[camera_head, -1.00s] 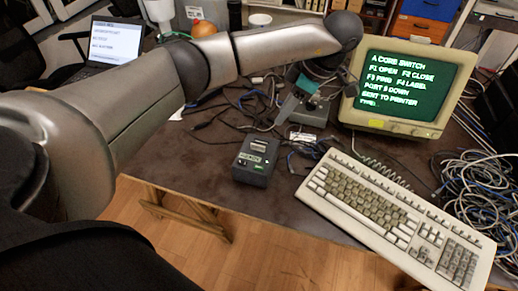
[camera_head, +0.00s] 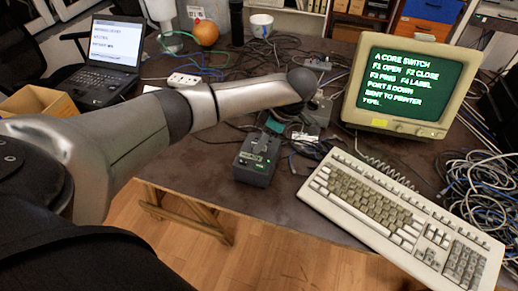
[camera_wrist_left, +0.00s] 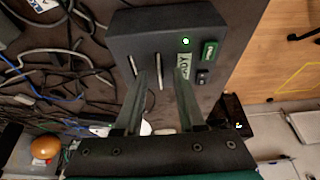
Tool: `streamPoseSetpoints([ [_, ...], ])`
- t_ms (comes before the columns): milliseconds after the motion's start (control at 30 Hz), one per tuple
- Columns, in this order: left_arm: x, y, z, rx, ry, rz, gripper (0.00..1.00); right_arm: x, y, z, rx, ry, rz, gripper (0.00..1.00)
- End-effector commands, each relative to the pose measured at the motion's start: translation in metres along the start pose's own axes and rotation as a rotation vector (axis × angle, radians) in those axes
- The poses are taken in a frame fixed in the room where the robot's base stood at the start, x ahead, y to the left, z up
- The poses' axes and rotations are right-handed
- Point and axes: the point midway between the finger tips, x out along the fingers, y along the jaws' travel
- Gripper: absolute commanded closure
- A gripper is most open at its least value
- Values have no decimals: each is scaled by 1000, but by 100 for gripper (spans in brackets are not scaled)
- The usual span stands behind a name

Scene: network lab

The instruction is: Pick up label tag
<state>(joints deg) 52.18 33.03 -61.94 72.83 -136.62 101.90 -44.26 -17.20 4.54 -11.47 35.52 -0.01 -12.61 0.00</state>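The dark label printer (camera_head: 256,162) stands on the table in the head view, with a small green light. A thin pale strip (camera_wrist_left: 158,72) at the printer's slot lies between the fingers, perhaps the label tag edge-on; I cannot tell for sure. My left gripper (camera_wrist_left: 163,78) is open, its two fingers apart and pointing at the printer top. In the head view my left gripper (camera_head: 267,134) is just behind and above the printer, partly hidden by the arm. My right gripper is not in view.
A beige keyboard (camera_head: 395,212) and a monitor (camera_head: 408,90) with green screen stand right of the printer. Cables (camera_head: 482,180) are heaped at the far right. A laptop (camera_head: 105,55), an orange ball (camera_head: 205,33) and a cup (camera_head: 261,25) are further back.

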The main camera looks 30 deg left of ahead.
Motion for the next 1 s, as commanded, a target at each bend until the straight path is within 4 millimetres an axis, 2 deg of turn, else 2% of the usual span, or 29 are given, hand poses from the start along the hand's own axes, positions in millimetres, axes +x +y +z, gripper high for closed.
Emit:
streamPoseSetpoints([
  [267,3,0,0,0,-1,0,61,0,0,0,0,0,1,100],
  [600,3,0,0,1,-1,0,100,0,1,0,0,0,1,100],
  [1000,3,0,0,1,-1,0,100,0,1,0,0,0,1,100],
])
